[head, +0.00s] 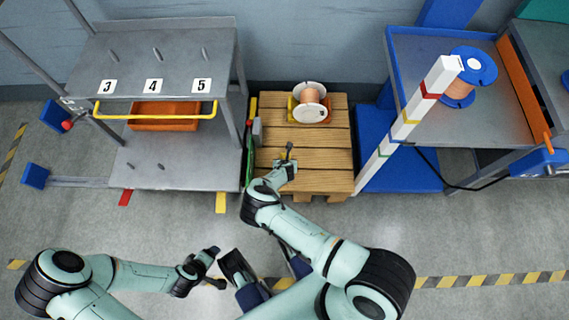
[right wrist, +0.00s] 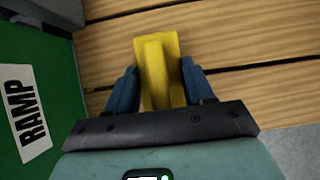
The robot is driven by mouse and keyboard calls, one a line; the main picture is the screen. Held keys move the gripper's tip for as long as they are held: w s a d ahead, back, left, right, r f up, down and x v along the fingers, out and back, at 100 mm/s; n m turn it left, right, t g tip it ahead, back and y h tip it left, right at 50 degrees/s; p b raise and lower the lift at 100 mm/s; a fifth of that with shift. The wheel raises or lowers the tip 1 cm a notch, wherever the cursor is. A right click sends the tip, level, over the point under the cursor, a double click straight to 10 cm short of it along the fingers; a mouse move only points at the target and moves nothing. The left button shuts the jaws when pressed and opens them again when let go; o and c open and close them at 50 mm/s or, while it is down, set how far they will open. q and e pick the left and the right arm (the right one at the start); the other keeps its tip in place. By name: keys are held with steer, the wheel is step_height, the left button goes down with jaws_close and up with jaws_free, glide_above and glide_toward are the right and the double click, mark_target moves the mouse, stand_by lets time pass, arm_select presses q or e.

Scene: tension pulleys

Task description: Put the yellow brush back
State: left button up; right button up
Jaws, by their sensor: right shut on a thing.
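The yellow brush (right wrist: 158,75) stands out between the two blue fingers of my right gripper (right wrist: 160,88) in the right wrist view. The right gripper is shut on it, over the wooden pallet (right wrist: 245,40). In the head view my right gripper (head: 288,158) is above the left middle part of the pallet (head: 325,165), and the brush is mostly hidden there. I cannot tell whether the brush touches the planks. My left gripper (head: 214,267) is low over the floor, away from the pallet; its fingers are too unclear to judge.
A spool (head: 310,103) sits at the pallet's back. A green board marked RAMP (right wrist: 45,135) stands along the pallet's left edge. A grey bench (head: 180,60) with numbered spots holds an orange bin (head: 165,122). A striped post (head: 408,120) and blue-edged table (head: 435,120) stand right.

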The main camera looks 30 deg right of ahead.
arm_select(q)
steer(key=shift+w+a+f, duration=0.15)
steer(key=shift+w, duration=0.1)
arm_select(e)
steer(key=shift+f, duration=0.4)
steer(key=shift+f, duration=0.15)
steer(key=o, duration=1.3)
arm_select(q)
steer(key=shift+w+f, duration=0.1)
steer(key=shift+w, duration=0.05)
